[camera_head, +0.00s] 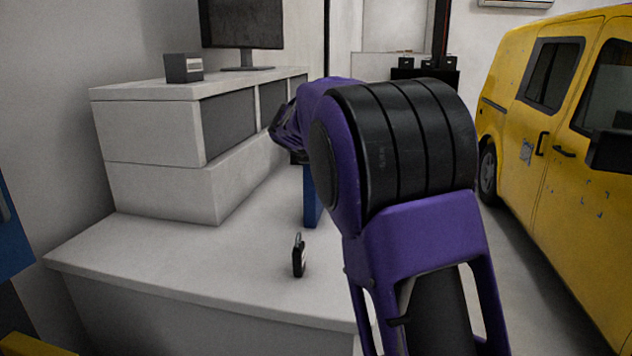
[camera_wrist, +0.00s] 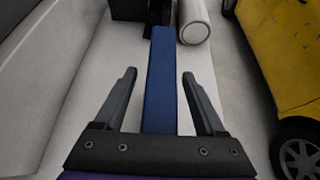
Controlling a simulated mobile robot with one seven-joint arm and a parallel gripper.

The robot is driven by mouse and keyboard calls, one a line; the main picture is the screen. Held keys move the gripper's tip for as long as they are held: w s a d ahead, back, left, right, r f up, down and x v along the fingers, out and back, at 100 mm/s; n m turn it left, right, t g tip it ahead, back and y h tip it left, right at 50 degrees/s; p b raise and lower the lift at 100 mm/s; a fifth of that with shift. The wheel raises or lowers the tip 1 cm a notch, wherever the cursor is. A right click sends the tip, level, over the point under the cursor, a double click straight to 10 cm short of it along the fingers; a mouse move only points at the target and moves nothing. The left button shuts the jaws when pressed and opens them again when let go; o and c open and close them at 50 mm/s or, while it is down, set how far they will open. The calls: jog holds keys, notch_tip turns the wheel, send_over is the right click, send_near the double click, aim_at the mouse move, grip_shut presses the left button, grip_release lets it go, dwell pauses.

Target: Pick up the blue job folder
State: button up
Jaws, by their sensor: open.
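The blue job folder (camera_wrist: 160,85) stands on the white counter in the wrist view, its narrow edge running away from me. My gripper (camera_wrist: 160,78) is open, with one dark finger on each side of the folder and a gap showing on both sides. In the head view the folder (camera_head: 311,198) shows as a blue upright strip, partly hidden behind my purple and black arm. The fingers are hidden there.
A black padlock (camera_head: 299,256) stands on the white counter (camera_head: 190,262) in front of the folder. A raised shelf unit (camera_head: 150,135) is at left. A white roll (camera_wrist: 193,22) lies beyond the folder. A yellow van (camera_head: 560,130) is at right.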

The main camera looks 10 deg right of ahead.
grip_shut()
dwell(1.4)
